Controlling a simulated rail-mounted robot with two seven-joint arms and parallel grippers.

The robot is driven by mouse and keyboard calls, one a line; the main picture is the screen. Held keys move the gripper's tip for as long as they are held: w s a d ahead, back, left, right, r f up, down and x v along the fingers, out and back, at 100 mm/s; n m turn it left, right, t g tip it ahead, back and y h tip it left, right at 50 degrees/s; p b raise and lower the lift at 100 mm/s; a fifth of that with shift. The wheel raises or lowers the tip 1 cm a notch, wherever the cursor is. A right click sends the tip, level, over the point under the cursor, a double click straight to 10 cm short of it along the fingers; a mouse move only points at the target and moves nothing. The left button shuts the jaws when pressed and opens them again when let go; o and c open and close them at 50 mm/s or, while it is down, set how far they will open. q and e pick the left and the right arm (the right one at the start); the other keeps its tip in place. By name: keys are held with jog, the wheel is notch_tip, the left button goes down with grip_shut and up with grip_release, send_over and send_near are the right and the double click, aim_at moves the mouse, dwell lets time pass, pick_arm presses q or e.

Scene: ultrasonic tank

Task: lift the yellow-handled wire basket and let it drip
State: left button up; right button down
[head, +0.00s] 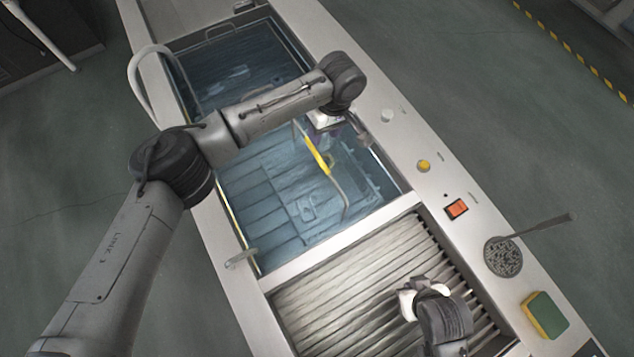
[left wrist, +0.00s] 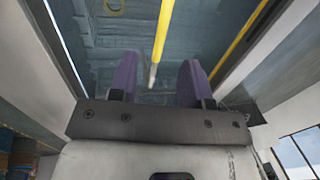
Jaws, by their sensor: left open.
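The wire basket (head: 272,190) sits in the blue liquid of the tank (head: 408,203). Its wire bail stands up with a yellow grip (head: 318,156) in the middle. My left gripper (head: 321,128) is over the tank at the upper end of the grip; its fingers are mostly hidden in the head view. In the left wrist view its two purple fingers (left wrist: 157,82) are apart, with the yellow handle (left wrist: 163,35) lined up between them. I cannot tell whether they touch it. My right gripper (head: 420,288) is over the slatted drain area; its jaws are unclear.
The slatted drainboard (head: 340,290) adjoins the tank and looks empty. On the right rim are a yellow knob (head: 424,166), an orange switch (head: 456,209), a round perforated skimmer (head: 503,257) and a sponge (head: 544,315). A curved pipe (head: 137,80) stands at the far left rim.

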aim_at(316, 152)
pick_arm(q)
jog(key=shift+s+a+f+b, duration=0.25)
jog(key=shift+a+f, duration=0.15)
jog(key=shift+f, duration=1.4)
jog(key=shift+s+a+f+b, duration=0.1)
jog(key=shift+a+f+b, duration=0.2)
jog(key=shift+f, duration=1.55)
jog(key=shift+s+a+f+b, duration=0.2)
jog(key=shift+a+f, duration=0.25)
jog(key=shift+f, duration=1.35)
jog(key=shift+c, duration=0.2)
grip_shut()
jog(key=shift+r, duration=0.1)
